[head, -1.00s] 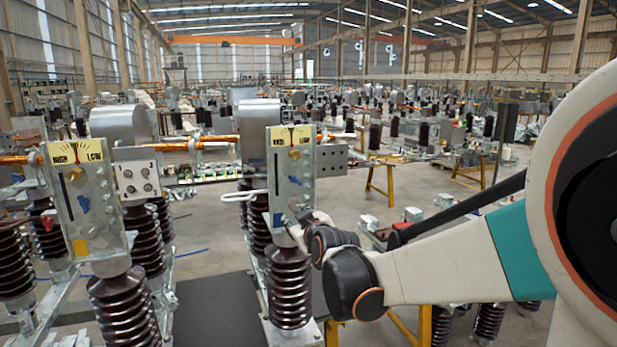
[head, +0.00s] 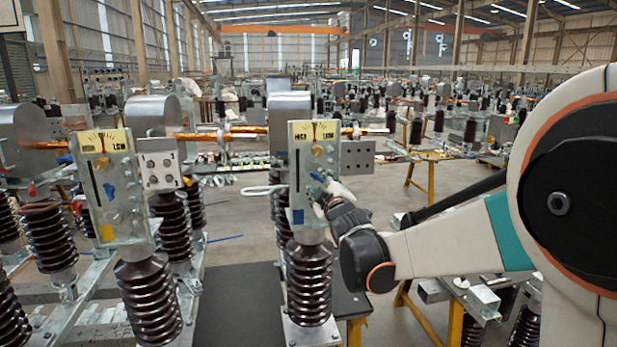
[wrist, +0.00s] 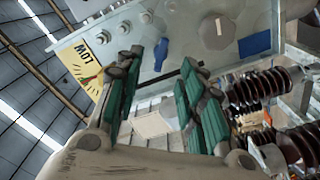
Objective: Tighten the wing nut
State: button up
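The blue wing nut (wrist: 161,54) is on the metal plate (wrist: 205,45) of the right-hand isolator pole. In the head view this plate (head: 299,180) stands upright, with a yellow HIGH/LOW gauge (head: 318,132) on top. My gripper (head: 320,184) is at the plate's right side, partly hiding the wing nut. In the wrist view my gripper (wrist: 160,62) is open, its two green-padded fingers pointing towards the plate. The wing nut shows between and beyond the fingertips. I cannot tell whether any finger touches it.
Brown ribbed insulators (head: 309,285) stand below. Open floor (head: 375,215) lies behind.

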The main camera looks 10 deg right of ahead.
aim_at(316, 178)
jog(key=w, duration=0.6)
jog(key=shift+w+p, duration=0.35)
jog(key=shift+c, duration=0.2)
grip_shut()
